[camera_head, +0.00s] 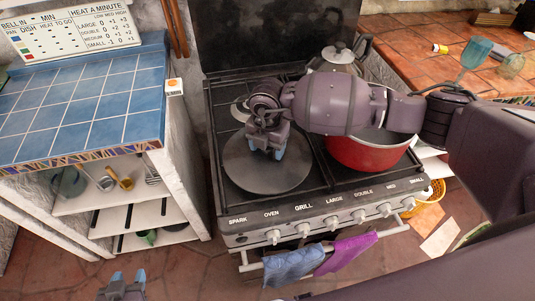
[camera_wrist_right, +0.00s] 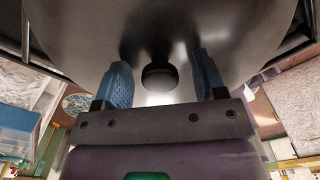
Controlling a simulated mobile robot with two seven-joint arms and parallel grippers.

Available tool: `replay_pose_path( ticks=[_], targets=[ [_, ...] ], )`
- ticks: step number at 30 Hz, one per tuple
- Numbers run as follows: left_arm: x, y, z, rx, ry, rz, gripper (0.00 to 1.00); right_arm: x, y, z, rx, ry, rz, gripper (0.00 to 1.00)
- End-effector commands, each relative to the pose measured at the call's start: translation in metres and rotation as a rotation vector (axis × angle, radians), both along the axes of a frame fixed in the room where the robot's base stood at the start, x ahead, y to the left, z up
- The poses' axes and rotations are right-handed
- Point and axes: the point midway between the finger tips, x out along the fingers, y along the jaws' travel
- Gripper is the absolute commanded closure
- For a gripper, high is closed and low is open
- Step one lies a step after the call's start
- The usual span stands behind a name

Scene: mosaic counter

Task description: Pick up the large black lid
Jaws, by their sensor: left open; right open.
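The large black lid (camera_head: 266,178) lies flat on the left side of the stove top. My right gripper (camera_head: 266,151) is over the lid, pointing down, and covers its middle in the head view. In the right wrist view the lid (camera_wrist_right: 215,25) fills the upper part, and its round dark knob (camera_wrist_right: 159,77) shows between the two blue fingers of the open right gripper (camera_wrist_right: 160,82). I cannot tell whether the fingers touch the knob. My left gripper (camera_head: 128,277) is open and empty, low at the bottom left, away from the stove.
A red pot (camera_head: 365,153) stands on the stove right of the lid, below my right arm. A kettle (camera_head: 338,60) stands behind. A blue tiled counter (camera_head: 85,105) is at left. Blue (camera_head: 293,264) and purple (camera_head: 346,252) cloths hang on the stove's front rail.

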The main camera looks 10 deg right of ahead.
Motion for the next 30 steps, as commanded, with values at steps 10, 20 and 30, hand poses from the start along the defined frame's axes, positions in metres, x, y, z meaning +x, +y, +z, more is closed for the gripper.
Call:
replay_pose_path(
  ticks=[10, 20, 30],
  targets=[
    [-0.001, 0.000, -0.001, 0.000, 0.003, 0.000, 0.55, 0.000, 0.000, -0.002, 0.001, -0.001, 0.000, 0.54],
    [0.001, 0.000, 0.000, 0.000, -0.001, 0.000, 0.55, 0.001, 0.000, -0.001, 0.001, -0.002, 0.000, 0.97],
    [0.004, -0.001, 0.003, 0.000, -0.007, -0.002, 0.55, 0.001, 0.000, 0.010, 0.002, -0.004, 0.000, 0.97]
  ],
)
